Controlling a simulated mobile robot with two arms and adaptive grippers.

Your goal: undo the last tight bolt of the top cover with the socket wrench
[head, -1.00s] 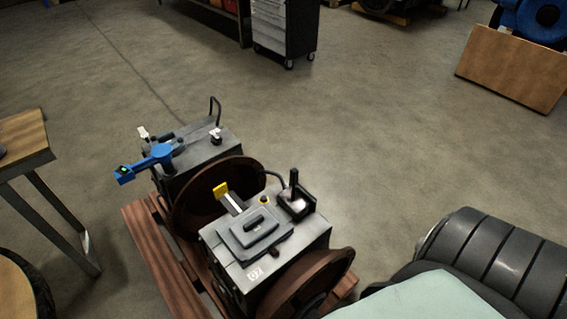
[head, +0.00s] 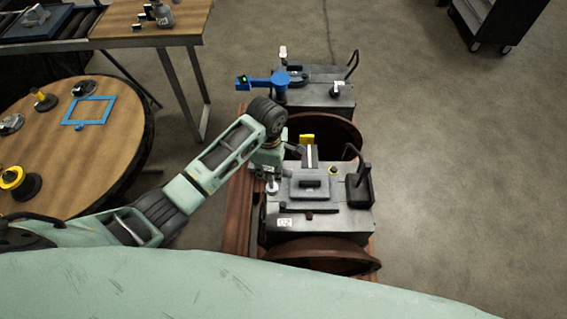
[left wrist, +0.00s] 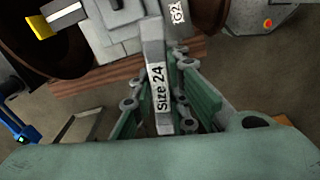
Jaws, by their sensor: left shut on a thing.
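My left gripper (head: 270,166) is at the left edge of the nearer grey engine block (head: 345,221), beside the top cover (head: 310,187), a grey plate with a dark handle. In the left wrist view, the left gripper (left wrist: 158,98) is shut on the socket wrench (left wrist: 156,60), a grey bar marked "Size 24". The wrench reaches from between the fingers toward the block. Its socket end and any contact with a bolt cannot be made out. The cover's bolts are too small to tell apart. My right gripper is not in view.
A yellow-tipped bar (head: 307,139) stands behind the cover, and a black lever (head: 358,180) is at its right. A blue tool (head: 262,83) lies on the farther block. A round table (head: 120,128) stands left.

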